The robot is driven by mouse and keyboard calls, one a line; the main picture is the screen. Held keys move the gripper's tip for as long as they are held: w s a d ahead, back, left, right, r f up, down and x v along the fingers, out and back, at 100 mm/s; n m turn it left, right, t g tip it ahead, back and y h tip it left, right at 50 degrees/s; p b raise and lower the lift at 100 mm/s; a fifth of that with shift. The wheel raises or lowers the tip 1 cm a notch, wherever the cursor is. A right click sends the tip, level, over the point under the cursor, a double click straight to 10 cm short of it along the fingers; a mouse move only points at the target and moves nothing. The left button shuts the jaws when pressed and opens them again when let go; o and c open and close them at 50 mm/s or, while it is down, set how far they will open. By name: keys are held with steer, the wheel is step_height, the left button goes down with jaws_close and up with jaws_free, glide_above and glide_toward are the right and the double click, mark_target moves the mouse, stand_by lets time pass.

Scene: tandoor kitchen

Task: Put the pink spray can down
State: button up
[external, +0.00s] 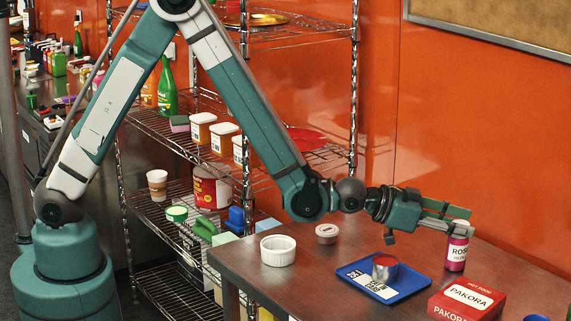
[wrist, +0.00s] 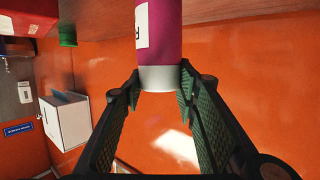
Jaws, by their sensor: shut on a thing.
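The pink spray can (external: 457,252) stands upright at the back right of the brown table (external: 330,268), with a white label and a pale top. Its base is at or very near the table top; I cannot tell for sure that it touches. My gripper (external: 462,221) reaches in level from the left and is shut on the can's upper end. In the wrist view the can (wrist: 161,30) hangs between the two green finger pads of my gripper (wrist: 160,90), which press on its pale top.
A blue tray (external: 410,291) with a red-topped tin (external: 384,268) lies left of the can. A red pakora box (external: 466,301) stands in front of it. A white ramekin (external: 278,250) and a small lidded cup (external: 326,233) stand farther left. The orange wall is behind.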

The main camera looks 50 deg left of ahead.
steer(key=shift+f, duration=0.15)
steer(key=o, duration=1.2)
steer(key=shift+o, duration=0.2)
steer(key=shift+s+r, duration=0.1)
steer(key=shift+r, duration=0.15)
steer(key=p+v, duration=0.1)
steer(key=v, duration=1)
steer(key=shift+s+a, duration=0.25)
steer(key=shift+s, duration=0.1)
steer(key=shift+r, duration=0.1)
steer(key=shift+a, duration=0.1)
